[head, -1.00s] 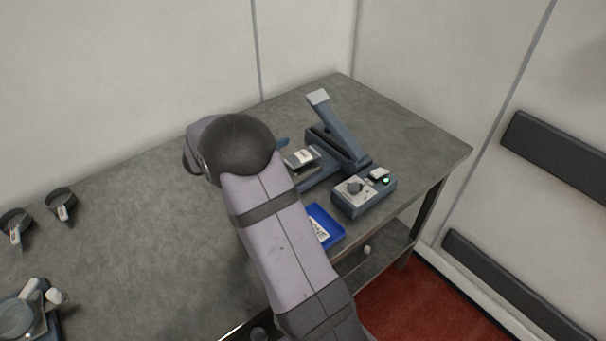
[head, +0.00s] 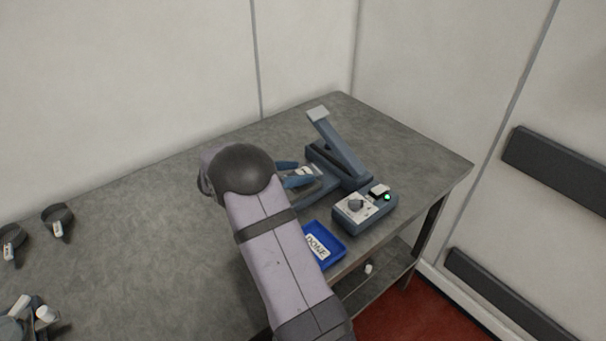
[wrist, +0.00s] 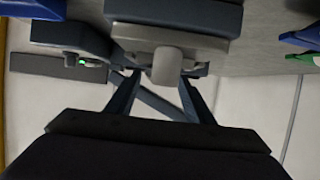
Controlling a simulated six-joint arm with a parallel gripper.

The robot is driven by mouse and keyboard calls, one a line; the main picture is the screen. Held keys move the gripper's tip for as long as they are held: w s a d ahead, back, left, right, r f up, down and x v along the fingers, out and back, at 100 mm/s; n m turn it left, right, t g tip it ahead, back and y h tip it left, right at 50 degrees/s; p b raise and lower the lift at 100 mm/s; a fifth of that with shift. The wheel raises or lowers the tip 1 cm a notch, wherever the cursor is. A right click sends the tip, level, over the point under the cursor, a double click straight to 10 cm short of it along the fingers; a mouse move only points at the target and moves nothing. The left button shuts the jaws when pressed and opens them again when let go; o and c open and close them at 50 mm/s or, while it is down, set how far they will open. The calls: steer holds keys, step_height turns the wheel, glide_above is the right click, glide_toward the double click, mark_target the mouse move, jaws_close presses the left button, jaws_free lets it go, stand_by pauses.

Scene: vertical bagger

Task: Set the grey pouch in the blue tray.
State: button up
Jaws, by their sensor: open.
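The grey pouch (head: 304,171), with a white label, is at the near left of the blue-grey sealer (head: 345,165), whose arm is raised. My gripper (head: 299,175) is open, its blue-grey fingers beside the pouch in the head view; whether they touch it I cannot tell. My arm hides part of this area. In the wrist view the open fingers (wrist: 160,80) point toward a pale grey piece, which I cannot surely name. The blue tray (head: 339,245) lies at the table's front edge, nearer than the sealer, with a white "DONE" label inside and no pouch in it.
A control box (head: 364,207) with a knob and lit green lamp stands right of the tray. Dark round scoops (head: 57,218) lie at the far left. The wall is behind the table. Blue and green items (wrist: 303,40) show at the wrist view's upper right corner.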

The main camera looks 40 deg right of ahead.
mark_target(303, 170)
steer(key=shift+p+x, duration=0.45)
steer(key=shift+x, duration=1.75)
steer(key=shift+r, duration=0.1)
steer(key=shift+c, duration=0.6)
steer(key=c, duration=0.7)
steer(key=shift+r, duration=0.1)
steer(key=shift+c, duration=0.2)
